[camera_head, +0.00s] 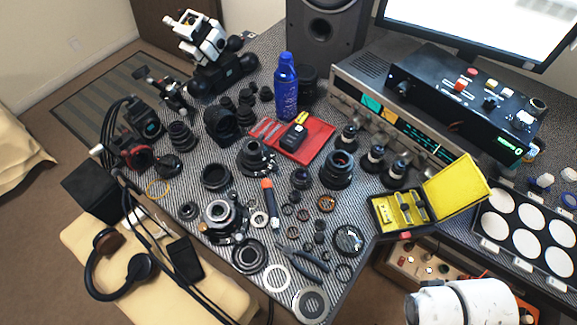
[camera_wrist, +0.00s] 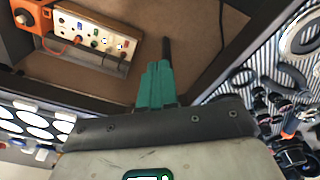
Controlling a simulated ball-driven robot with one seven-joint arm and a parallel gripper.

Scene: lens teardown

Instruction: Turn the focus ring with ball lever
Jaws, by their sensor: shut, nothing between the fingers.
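My gripper (camera_wrist: 154,78) shows in the wrist view with its teal fingers together and nothing between them. It is over the brown floor beyond the table edge, apart from the lens parts. In the head view, a black lens assembly with a bright metal centre (camera_head: 222,216) stands at the front left of the striped mat. Another dark lens assembly (camera_head: 257,160) stands behind it, near the red cloth. Which one carries the focus ring with the ball lever is too small to tell. My gripper is not visible in the head view.
Loose rings, pliers (camera_head: 308,257) and an orange-handled screwdriver (camera_head: 268,196) crowd the mat. An open yellow-lined box (camera_head: 399,210) sits at the right edge. A blue bottle (camera_head: 286,87) stands at the back. A socket strip (camera_wrist: 95,38) lies beyond the table edge.

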